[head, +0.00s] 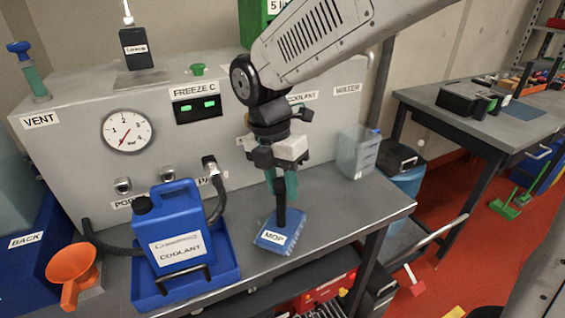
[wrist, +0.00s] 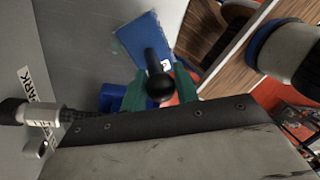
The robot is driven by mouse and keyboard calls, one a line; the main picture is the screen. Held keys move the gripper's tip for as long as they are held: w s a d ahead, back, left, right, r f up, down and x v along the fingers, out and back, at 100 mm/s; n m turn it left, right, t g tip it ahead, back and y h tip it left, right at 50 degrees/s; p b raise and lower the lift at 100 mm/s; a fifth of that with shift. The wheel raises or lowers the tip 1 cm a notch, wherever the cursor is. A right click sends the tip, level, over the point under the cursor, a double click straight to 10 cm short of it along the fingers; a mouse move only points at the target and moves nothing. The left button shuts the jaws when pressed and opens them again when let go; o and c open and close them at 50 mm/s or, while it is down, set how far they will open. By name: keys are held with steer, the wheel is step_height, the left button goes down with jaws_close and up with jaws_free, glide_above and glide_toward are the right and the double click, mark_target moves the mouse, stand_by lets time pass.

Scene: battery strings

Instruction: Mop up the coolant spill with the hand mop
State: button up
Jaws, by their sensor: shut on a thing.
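The hand mop has a flat blue head (head: 290,226) with a MOP label and an upright black handle (head: 281,214). My gripper (head: 281,187), with green fingers, is shut on the handle from above. In the wrist view the handle's round black end (wrist: 160,86) sits between the fingers (wrist: 158,78), and the blue mop head (wrist: 135,36) shows beyond. The mop is over the bench top near its front edge; I cannot tell if it touches. I cannot make out a coolant spill; part of the bench is hidden under the mop.
A blue coolant can (head: 178,215) stands in a blue tray (head: 228,268) left of the mop. An orange funnel (head: 72,270) is at the far left. The grey panel (head: 75,140) rises behind. A clear jug (head: 357,152) stands right; bench between it and the mop is clear.

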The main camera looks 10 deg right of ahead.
steer(key=shift+a+r, duration=0.25)
steer(key=shift+r, duration=2.5)
steer(key=shift+s, duration=0.1)
